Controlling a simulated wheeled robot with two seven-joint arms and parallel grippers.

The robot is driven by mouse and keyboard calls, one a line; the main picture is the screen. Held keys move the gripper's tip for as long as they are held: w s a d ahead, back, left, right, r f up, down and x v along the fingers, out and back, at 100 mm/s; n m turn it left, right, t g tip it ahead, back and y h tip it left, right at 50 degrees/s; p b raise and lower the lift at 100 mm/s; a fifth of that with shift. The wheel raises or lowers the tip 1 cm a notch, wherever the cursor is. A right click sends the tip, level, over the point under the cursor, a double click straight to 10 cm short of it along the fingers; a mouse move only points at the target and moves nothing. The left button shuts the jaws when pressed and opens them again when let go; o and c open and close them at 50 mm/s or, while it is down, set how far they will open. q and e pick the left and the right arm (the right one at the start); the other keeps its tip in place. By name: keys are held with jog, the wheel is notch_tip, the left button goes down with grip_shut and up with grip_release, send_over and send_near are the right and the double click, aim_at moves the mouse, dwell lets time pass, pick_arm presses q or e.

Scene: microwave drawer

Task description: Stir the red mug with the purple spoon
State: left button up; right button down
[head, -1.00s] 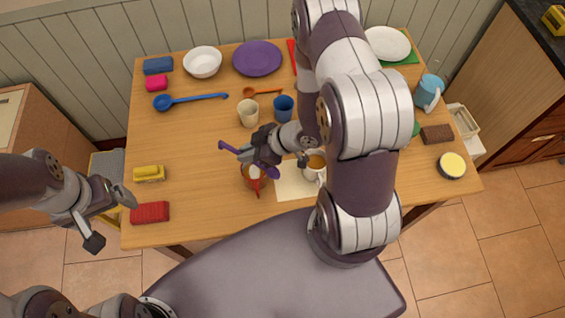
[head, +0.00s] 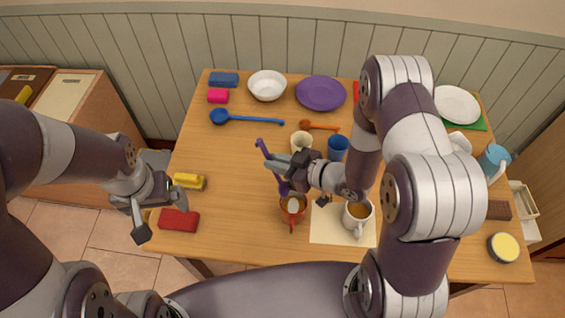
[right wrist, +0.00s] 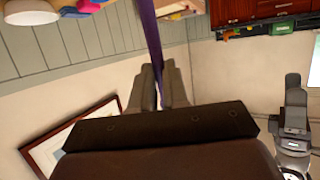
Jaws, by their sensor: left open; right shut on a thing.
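The red mug (head: 292,214) stands upright near the table's front middle, holding brown liquid with a pale patch on it; its handle points toward the front. My right gripper (head: 281,167) is shut on the purple spoon (head: 265,151), whose handle rises up and left. The spoon's lower end is just behind the mug's rim, at its upper left; I cannot tell whether it touches. The right wrist view shows the spoon's purple handle (right wrist: 150,40) between the fingers (right wrist: 160,87). My left gripper (head: 158,217) is open and empty, off the table's left edge.
A white mug (head: 357,218) stands on a cream mat (head: 324,232) right of the red mug. A beige cup (head: 300,142) and blue cup (head: 338,147) stand behind my right gripper. A red block (head: 179,221) and yellow block (head: 189,181) lie at left. The left middle is clear.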

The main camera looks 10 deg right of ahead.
aim_at(282, 181)
jog(key=shift+w+a+f+b, duration=0.15)
jog(key=shift+f+b, duration=0.15)
jog(key=shift+f, duration=0.4)
jog(key=f+b, duration=0.1)
jog(key=f, duration=0.1)
jog(key=s+d+f+b, duration=0.1)
jog(key=f+b, duration=0.1)
jog(key=d+f+b, duration=0.1)
jog(key=f+b, duration=0.1)
jog(key=shift+s+d+f, duration=0.1)
jog(key=shift+s+f, duration=0.2)
pick_arm(q)
notch_tip(282, 181, down, 6)
jog(key=shift+f, duration=0.15)
